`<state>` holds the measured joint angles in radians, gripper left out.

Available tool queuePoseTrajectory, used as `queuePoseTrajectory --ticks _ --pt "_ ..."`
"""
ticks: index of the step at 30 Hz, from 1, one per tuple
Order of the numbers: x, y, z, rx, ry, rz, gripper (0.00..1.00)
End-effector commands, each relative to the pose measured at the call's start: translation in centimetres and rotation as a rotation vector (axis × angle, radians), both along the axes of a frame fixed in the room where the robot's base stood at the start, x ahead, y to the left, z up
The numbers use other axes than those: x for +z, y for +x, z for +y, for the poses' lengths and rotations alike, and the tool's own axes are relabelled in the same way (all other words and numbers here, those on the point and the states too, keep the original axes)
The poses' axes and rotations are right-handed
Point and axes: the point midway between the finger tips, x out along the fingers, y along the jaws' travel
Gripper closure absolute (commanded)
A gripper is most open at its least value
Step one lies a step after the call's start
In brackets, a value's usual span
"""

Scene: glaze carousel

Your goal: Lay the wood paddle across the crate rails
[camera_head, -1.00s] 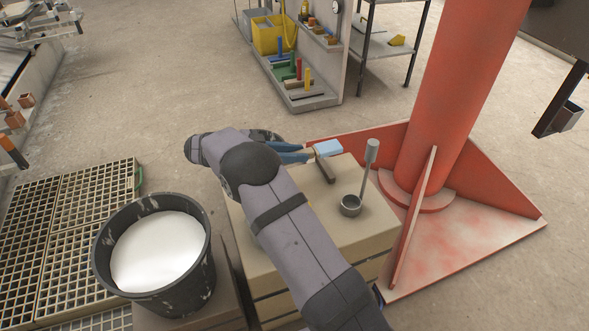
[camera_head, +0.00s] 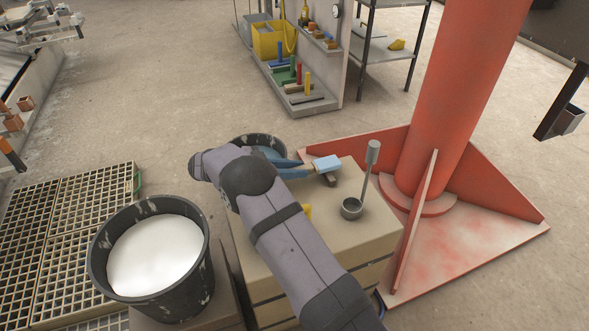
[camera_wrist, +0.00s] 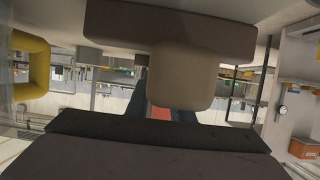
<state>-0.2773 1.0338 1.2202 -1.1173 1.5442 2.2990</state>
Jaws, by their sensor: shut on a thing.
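My gripper (camera_head: 300,168), with blue fingers, is above the far part of the tan crate (camera_head: 345,232). It is shut on a small tan piece with a pale blue end, which seems to be the wood paddle (camera_head: 327,163). The pale blue end points right, over a short dark brown bar (camera_head: 332,181) that may be a rail on the crate top. I cannot tell whether the two touch. My arm hides much of the crate's left side.
A metal ladle (camera_head: 351,208) stands on the crate at right. A bucket of white liquid (camera_head: 155,255) is at left. Another dark bucket (camera_head: 250,138) is behind the gripper. A red column (camera_head: 455,100) with a wide base stands at right. A small yellow piece (camera_head: 308,211) shows beside my arm.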

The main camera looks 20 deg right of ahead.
Motion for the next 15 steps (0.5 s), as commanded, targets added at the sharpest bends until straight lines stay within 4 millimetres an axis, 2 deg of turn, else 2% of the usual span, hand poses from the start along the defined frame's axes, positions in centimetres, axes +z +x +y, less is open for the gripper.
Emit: queuePoseTrajectory --ticks 2,3,5,15 --pt "-0.31 0.0 0.0 0.0 0.0 0.0 1.0" --pt "-0.33 0.0 0.0 0.0 0.0 0.0 0.77" --pt "-0.22 0.0 0.0 0.0 0.0 0.0 0.63" --pt "-0.13 -0.01 0.0 0.0 0.0 0.0 0.61"
